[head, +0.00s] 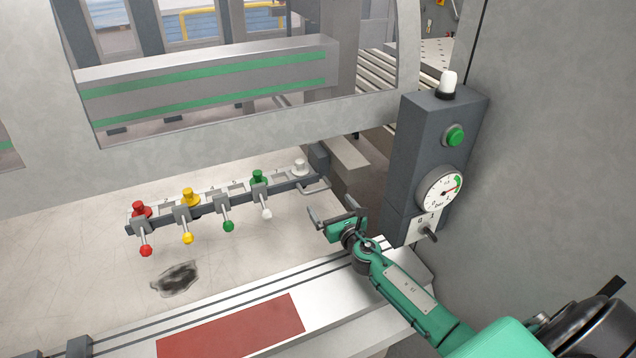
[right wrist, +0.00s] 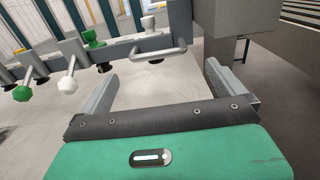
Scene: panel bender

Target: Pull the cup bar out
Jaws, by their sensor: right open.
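The cup bar (head: 232,205) is a dark rail lying across the pale surface. It carries red, yellow, green and white knobs and levers with coloured ball ends. A metal loop handle (head: 315,186) sits at its right end; the handle also shows in the right wrist view (right wrist: 158,54). My right gripper (head: 337,217) is open and empty, in front of the handle and a little to its right. In the right wrist view its two fingers (right wrist: 163,88) point toward the handle, with a gap between them and it. My left gripper is not in view.
A dark control box (head: 437,150) with a green button, gauge and small lever stands right of my right gripper. A metal ledge with a red mat (head: 232,328) runs along the front. A grey frame crosses behind the bar.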

